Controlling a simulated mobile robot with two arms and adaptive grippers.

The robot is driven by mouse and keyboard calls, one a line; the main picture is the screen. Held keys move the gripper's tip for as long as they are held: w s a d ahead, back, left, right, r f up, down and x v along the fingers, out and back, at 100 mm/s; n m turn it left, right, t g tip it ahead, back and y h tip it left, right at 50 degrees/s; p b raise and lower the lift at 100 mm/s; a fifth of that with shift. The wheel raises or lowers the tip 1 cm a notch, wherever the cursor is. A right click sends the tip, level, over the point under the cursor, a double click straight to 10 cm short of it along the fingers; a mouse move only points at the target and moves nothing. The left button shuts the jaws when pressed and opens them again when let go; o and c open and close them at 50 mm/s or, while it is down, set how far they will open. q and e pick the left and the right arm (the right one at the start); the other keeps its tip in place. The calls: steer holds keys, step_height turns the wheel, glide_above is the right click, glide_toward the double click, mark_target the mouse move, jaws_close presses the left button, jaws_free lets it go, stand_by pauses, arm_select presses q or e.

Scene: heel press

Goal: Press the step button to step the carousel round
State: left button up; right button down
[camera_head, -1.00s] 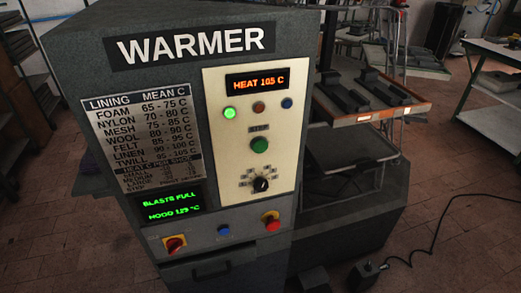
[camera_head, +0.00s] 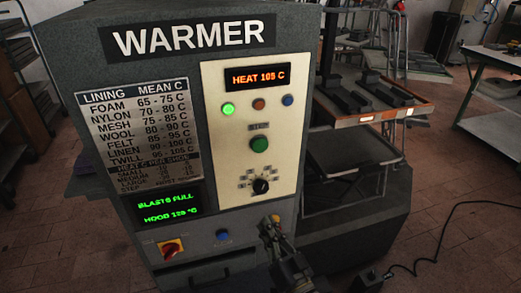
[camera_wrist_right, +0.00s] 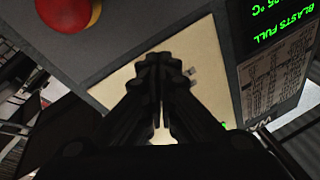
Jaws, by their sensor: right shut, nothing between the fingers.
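The green step button (camera_head: 259,144) sits on the cream panel (camera_head: 225,170) of the warmer, under a small label and above a black dial (camera_head: 261,186). My right gripper (camera_head: 272,227) is low in front of the warmer, below the cream panel and the button. It is shut and empty. In the wrist view its closed fingers (camera_wrist_right: 160,62) point towards the cream panel and hide part of it; I cannot make out the step button there. My left gripper is not in view.
A red mushroom button (camera_wrist_right: 67,12) is beside my right gripper; in the head view the gripper mostly hides it. A blue button (camera_head: 222,235) and a red-yellow switch (camera_head: 171,249) are to the left. The display (camera_head: 258,77) reads HEAT 105 C.

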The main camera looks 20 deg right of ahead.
mark_target(260, 145)
steer(key=s+r+m+t, duration=0.1)
steer(key=s+r+t, duration=0.2)
steer(key=r, duration=0.7)
steer(key=s+d+r+m+t+b, duration=0.1)
steer(key=s+r+m+t, duration=0.1)
steer(key=r, duration=0.8)
steer(key=shift+s+d+r+t+h, duration=0.2)
steer(key=shift+s+r+t+h, duration=0.15)
steer(key=shift+s+t, duration=0.35)
steer(key=shift+w, duration=0.3)
steer(key=w+b, duration=0.2)
steer(key=w, duration=0.6)
steer(key=shift+w+a, duration=0.15)
steer(key=shift+w, duration=0.15)
steer(key=shift+w, duration=0.1)
steer(key=shift+w, duration=0.3)
